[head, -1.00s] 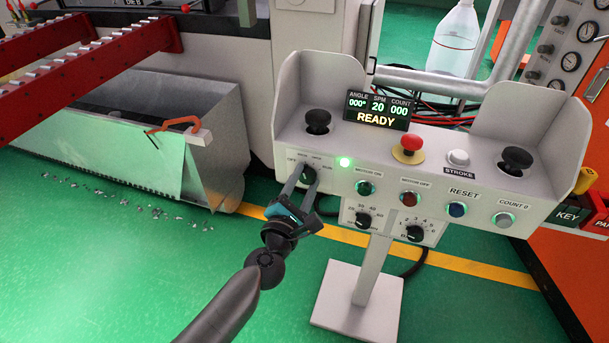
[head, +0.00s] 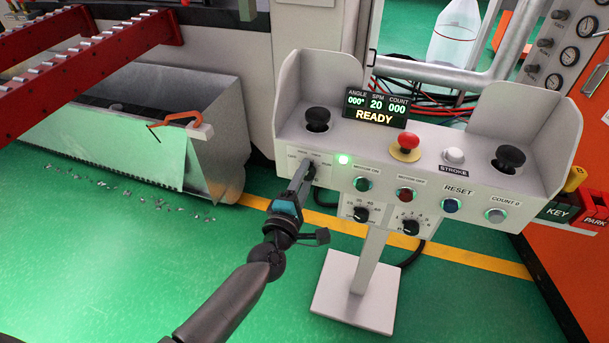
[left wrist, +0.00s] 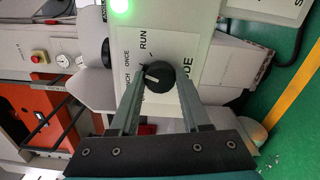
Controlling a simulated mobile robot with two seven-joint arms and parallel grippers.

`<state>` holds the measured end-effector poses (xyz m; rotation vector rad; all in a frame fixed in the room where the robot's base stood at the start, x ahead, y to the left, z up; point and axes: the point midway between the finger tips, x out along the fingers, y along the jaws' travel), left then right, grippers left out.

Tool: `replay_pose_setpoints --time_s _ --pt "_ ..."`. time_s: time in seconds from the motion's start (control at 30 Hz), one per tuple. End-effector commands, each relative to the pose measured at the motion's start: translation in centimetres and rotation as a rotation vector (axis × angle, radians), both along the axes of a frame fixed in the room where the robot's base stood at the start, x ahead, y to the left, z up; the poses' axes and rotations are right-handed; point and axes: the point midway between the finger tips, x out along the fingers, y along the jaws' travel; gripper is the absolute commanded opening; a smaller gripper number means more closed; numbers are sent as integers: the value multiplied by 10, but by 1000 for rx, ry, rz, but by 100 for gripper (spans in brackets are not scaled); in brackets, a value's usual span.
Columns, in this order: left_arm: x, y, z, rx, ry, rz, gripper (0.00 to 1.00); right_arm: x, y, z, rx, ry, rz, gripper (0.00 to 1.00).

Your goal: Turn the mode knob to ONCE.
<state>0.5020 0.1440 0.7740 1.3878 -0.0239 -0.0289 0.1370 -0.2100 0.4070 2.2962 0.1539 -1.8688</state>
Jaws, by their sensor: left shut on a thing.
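The mode knob (left wrist: 159,76) is a black round knob with a white pointer line, on a white label plate of the control panel (head: 335,150). Its plate carries the words RUN, ONCE and INCH in the left wrist view. The pointer line points left in that view, toward the ONCE and INCH side; I cannot tell exactly which mark it meets. My left gripper (head: 304,174) is shut on the knob, with one finger on each side of it in the left wrist view. In the head view the fingers cover most of the knob. My right gripper is not in view.
Lit buttons, two lower dials and a red mushroom button (head: 405,145) share the panel. A display (head: 376,107) reads READY. The panel stands on a post with a white base (head: 355,292).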

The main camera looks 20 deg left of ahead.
Motion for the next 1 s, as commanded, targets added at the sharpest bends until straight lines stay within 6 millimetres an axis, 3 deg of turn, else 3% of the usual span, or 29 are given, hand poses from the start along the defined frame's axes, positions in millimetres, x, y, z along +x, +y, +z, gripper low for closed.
replay_pose_setpoints --time_s 0.43,0.47,0.7,1.0 --pt "0 0 0 9 1 0 0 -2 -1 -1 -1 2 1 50" --pt "0 0 0 8 1 0 49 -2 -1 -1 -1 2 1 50" --pt "0 0 0 8 0 0 76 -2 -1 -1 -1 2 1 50" --pt "-2 0 0 8 1 0 77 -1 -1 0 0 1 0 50"
